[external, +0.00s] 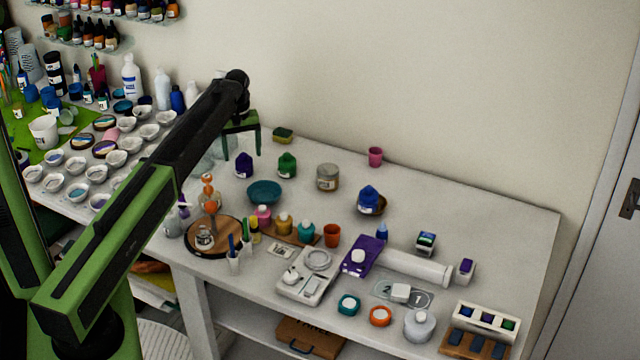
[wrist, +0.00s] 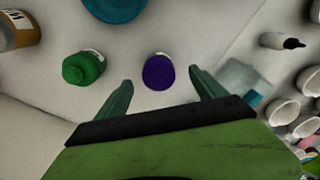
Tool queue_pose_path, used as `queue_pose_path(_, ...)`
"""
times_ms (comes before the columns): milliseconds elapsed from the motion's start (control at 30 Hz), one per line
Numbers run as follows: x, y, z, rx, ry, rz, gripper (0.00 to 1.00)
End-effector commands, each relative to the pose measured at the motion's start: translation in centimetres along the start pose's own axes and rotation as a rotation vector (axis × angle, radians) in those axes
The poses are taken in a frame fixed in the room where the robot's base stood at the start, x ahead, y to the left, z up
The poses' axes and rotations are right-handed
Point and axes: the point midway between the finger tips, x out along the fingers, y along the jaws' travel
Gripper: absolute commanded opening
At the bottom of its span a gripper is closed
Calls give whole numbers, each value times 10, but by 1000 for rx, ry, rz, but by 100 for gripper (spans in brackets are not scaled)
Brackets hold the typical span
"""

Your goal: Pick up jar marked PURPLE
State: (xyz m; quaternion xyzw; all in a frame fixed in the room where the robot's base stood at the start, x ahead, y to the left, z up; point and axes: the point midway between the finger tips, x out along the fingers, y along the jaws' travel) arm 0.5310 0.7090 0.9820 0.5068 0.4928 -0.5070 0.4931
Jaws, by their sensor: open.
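A small purple jar (external: 244,166) with a white label stands upright on the white table, left of a similar green jar (external: 287,164), in the external view. In the wrist view the purple jar (wrist: 158,72) is seen from above, just beyond and between my fingertips, with the green jar (wrist: 83,68) to its left. The writing on the labels is too small to read. My gripper (external: 241,165) is open and empty, its fingers pointing down over the purple jar. In the wrist view my fingers (wrist: 160,82) are spread on both sides, apart from the jar.
A teal bowl (external: 264,192) stands close in front of the purple jar. A grey-lidded jar (external: 327,177) and a blue jar (external: 370,199) stand farther right. Several small white cups (external: 117,158) crowd the left side. The table's back right is mostly clear.

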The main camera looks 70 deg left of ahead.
Motion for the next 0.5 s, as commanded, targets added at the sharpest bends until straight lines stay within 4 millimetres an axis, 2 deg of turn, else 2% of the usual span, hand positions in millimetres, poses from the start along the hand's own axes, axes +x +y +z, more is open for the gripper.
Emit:
queue_pose_path(233,10,1,0,0,0,0,80)
queue_pose_path(500,54,3,-2,0,0,0,80)
